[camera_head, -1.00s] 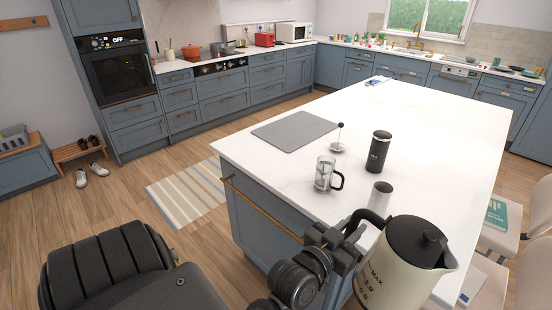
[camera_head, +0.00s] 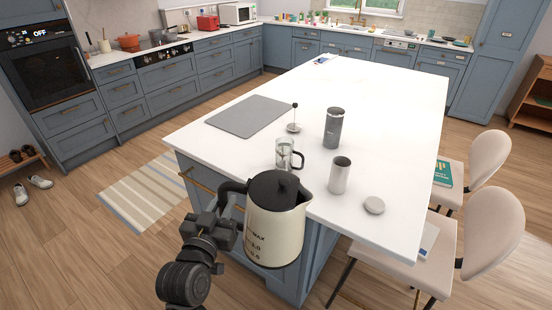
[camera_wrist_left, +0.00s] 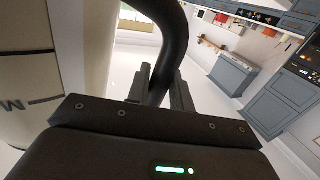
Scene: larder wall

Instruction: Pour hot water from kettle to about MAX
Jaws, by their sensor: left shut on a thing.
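A cream kettle (camera_head: 275,232) with a black lid and level marks hangs in front of the island's near edge, roughly upright. My left gripper (camera_head: 228,212) is shut on its black handle, which also shows between the fingers in the left wrist view (camera_wrist_left: 165,60). Beyond the kettle, a glass French press (camera_head: 285,155) with a black handle stands on the island, its top open. Its plunger and lid (camera_head: 294,126) stand behind it. Any MAX mark on the press cannot be made out; a MAX mark shows on the kettle's side. My right gripper is out of view.
The white island top (camera_head: 390,110) carries a dark grinder (camera_head: 333,128), a grey metal cup (camera_head: 340,175), a small round lid (camera_head: 374,205) and a grey mat (camera_head: 249,116). Chairs (camera_head: 490,230) stand at the right. The island's far part is mostly clear.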

